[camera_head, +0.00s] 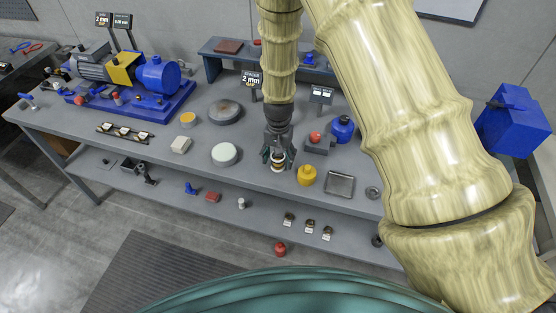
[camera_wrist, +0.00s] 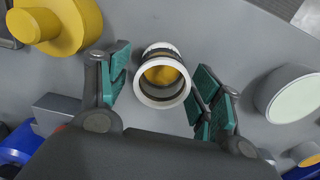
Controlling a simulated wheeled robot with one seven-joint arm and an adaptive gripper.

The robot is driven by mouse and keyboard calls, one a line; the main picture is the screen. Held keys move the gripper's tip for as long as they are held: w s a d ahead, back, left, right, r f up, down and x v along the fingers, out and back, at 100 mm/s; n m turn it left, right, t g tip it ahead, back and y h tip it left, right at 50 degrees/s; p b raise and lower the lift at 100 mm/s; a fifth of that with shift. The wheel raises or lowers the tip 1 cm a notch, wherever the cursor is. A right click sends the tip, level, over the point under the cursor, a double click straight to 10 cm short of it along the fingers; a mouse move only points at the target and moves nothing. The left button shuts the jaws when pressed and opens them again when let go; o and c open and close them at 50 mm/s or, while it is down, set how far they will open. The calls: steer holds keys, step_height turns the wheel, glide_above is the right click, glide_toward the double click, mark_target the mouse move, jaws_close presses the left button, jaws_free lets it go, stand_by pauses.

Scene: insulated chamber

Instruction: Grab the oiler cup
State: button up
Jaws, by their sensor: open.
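The cup-like piece (camera_head: 278,160), which I take to be the oiler cup, stands on the grey workbench below my gripper. In the wrist view the oiler cup (camera_wrist: 162,76) shows a white rim, a clear wall and something yellow inside. My gripper (camera_head: 278,154) points down over it. In the wrist view my gripper (camera_wrist: 158,92) is open, with one green-padded finger to the left of the cup and one to the right. The right finger is very near the cup's wall; I cannot tell whether they touch.
A yellow container (camera_head: 306,176) stands just right of the cup, and a round pale-topped piece (camera_head: 224,154) stands to the left. A metal tray (camera_head: 340,184) lies farther right. A blue pump (camera_head: 156,74) on a base fills the bench's left. The grey workbench (camera_head: 190,199) has bare patches between items.

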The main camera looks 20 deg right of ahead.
steer(key=shift+f, duration=0.4)
steer(key=shift+c, duration=0.2)
steer(key=c, duration=1.3)
steer(key=shift+o, duration=0.2)
steer(key=shift+r, duration=0.15)
